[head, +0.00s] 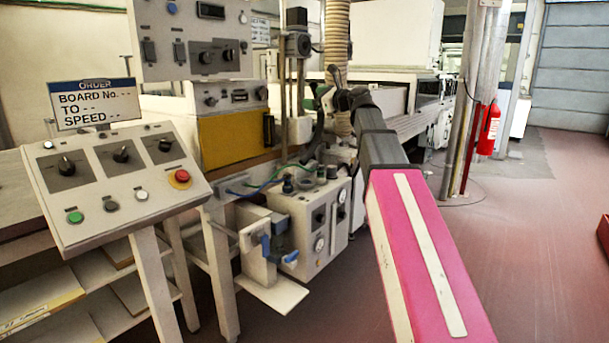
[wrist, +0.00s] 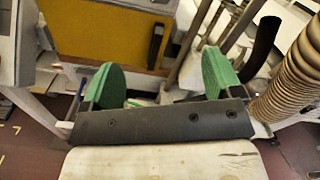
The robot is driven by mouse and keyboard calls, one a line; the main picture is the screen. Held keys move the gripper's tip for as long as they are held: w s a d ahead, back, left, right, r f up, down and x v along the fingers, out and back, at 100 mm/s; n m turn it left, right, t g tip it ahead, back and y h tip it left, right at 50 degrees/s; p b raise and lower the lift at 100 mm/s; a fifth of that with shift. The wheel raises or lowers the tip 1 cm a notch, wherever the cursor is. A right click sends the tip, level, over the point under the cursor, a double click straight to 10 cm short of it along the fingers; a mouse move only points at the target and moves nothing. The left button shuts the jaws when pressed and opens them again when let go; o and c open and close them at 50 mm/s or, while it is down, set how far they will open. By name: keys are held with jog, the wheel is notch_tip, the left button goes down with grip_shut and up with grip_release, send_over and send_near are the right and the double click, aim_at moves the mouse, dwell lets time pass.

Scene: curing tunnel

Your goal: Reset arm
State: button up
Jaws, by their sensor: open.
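My gripper (wrist: 155,88) shows in the wrist view with its two green fingers wide apart and nothing between them. In the head view my pink and grey arm reaches forward from the lower right, and the gripper end (head: 328,93) is small and partly hidden by the wrist. It is in front of the machine, near the ribbed hose. The control desk (head: 120,190) stands at the left with knobs, several buttons and a red stop button (head: 180,177). An order sign (head: 95,103) above it reads "BOARD No. - -", "TO - -" and "SPEED - -".
The yellow panel (head: 232,139) and the beige ribbed hose (head: 336,35) are close to my gripper; the hose also shows in the wrist view (wrist: 285,95). A gauge box (head: 318,222) stands below. A red extinguisher (head: 489,128) hangs by a pillar.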

jog(key=s+d+f+n+g+h, duration=0.2)
jog(key=f+n, duration=0.1)
jog(key=f, duration=0.9)
jog(key=s+d+f+n+g+h, duration=0.1)
jog(key=s+f+n+h, duration=0.15)
jog(key=f, duration=0.95)
jog(key=s+d+f+n+g+h, duration=0.2)
jog(key=f+n, duration=0.2)
jog(key=f, duration=0.8)
jog(key=s+d+f+n+g+h, duration=0.2)
jog(key=s+d+f+n, duration=0.1)
jog(key=s+f, duration=0.4)
jog(key=s+d+f+n+g+h, duration=0.2)
jog(key=s+f, duration=0.5)
jog(key=f, duration=0.4)
jog(key=s+d+f+n+g+h, duration=0.2)
jog(key=s+d+f+n, duration=0.3)
jog(key=f, duration=0.4)
jog(key=shift+s+d+n+h, duration=0.35)
jog(key=shift+s+n+h, duration=0.4)
jog(key=shift+s, duration=0.5)
